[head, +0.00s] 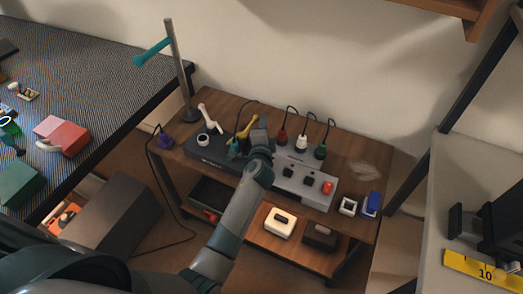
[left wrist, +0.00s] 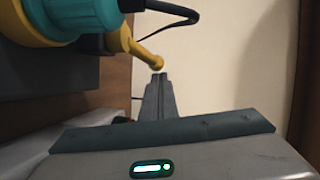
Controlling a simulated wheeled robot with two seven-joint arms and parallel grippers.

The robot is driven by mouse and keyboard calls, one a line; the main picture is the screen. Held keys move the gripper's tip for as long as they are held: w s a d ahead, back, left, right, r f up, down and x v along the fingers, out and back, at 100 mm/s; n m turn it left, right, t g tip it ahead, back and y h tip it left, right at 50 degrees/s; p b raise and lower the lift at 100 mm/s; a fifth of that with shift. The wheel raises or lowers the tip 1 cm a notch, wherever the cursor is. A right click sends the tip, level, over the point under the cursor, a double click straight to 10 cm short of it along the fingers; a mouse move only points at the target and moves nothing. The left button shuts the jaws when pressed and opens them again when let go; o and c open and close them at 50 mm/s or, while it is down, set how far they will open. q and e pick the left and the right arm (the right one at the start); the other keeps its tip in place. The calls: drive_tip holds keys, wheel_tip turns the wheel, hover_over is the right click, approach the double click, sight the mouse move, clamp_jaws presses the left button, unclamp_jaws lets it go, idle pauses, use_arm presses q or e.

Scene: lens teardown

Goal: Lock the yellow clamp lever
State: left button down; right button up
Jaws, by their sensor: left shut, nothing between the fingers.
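The yellow clamp lever (head: 245,127) stands on the dark unit (head: 212,155) on the wooden bench, angled up to the right. In the left wrist view, its yellow arm (left wrist: 146,52) ends in a round knob beside a teal cylinder (left wrist: 60,18). My left gripper (head: 257,127) is at the lever's right side. Its fingers (left wrist: 159,78) are shut with nothing between them, and the tips are right by the knob. I cannot tell whether they touch it. The gripper hides part of the dark unit. My right gripper is not in view.
A white lever (head: 208,117) stands left of the yellow one. Red, white and green corded plugs (head: 301,143) are behind the grey box (head: 305,182) at right. A post with a teal arm (head: 177,70) rises at the back left. A black cable (left wrist: 170,10) runs near the lever.

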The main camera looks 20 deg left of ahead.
use_arm(q)
drive_tip(key=b+v, duration=0.1)
drive_tip(key=v, duration=1.4)
drive_tip(key=shift+f, duration=0.2)
drive_tip(key=shift+s+d+r, duration=0.15)
drive_tip(key=shift+s+r, duration=0.05)
drive_tip(key=shift+s, duration=0.45)
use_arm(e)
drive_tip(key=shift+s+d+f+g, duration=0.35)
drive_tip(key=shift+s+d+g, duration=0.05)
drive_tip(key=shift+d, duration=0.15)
use_arm(q)
drive_tip(key=shift+f, duration=0.1)
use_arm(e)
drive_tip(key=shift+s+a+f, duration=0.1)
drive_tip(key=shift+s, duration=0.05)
